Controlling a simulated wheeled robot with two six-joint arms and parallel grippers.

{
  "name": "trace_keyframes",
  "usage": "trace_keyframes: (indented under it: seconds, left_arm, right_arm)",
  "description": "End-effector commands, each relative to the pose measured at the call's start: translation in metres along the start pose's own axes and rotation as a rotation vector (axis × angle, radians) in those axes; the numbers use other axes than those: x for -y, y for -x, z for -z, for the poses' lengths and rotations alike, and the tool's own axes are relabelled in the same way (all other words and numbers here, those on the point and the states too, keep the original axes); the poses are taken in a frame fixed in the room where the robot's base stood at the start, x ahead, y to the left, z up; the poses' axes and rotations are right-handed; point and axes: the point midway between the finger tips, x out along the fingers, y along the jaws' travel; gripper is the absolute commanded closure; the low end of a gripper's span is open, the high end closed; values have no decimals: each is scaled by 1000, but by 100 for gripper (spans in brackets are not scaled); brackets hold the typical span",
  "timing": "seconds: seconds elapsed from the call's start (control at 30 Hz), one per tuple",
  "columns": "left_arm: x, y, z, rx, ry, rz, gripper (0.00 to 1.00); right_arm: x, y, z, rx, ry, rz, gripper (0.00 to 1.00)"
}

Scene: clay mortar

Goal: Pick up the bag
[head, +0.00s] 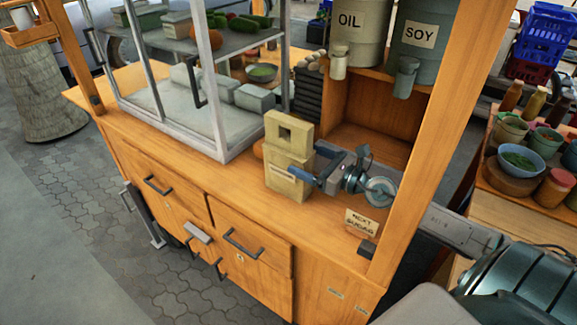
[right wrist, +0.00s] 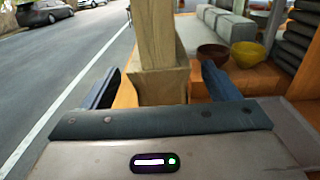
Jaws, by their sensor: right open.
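The bag (head: 287,172) is a tan, boxy upright bag with a rectangular opening near its top and a small label low on its front. It stands on the wooden counter (head: 238,178). My right gripper (head: 318,164) is beside the bag on its right, reaching in from the right. Its jaws are open. In the right wrist view the bag (right wrist: 158,86) stands between the two dark blue fingers, with a visible gap on each side. My left gripper does not show.
A glass display case (head: 165,95) stands left of the bag. OIL (head: 357,30) and SOY (head: 418,42) containers sit on a shelf behind. A wooden post (head: 437,130) rises right of my right gripper. A small sign (head: 362,222) is at the counter's front edge.

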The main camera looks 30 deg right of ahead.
Motion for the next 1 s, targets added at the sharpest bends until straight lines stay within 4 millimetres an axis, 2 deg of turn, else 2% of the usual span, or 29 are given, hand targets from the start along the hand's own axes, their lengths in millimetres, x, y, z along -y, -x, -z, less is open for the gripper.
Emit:
trace_keyframes:
  seconds: [0.3, 0.5, 0.83, 1.0]
  left_arm:
    - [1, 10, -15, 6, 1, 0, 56]
    - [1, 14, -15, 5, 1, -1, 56]
    - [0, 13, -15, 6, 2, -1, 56]
    - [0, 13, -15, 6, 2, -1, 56]
  right_arm:
    - [0, -30, -3, 5, -4, 2, 18]
    - [0, -47, -1, 2, -2, 2, 18]
    - [0, -50, 0, 0, 0, 0, 18]
    - [0, -50, 0, 0, 0, 0, 52]
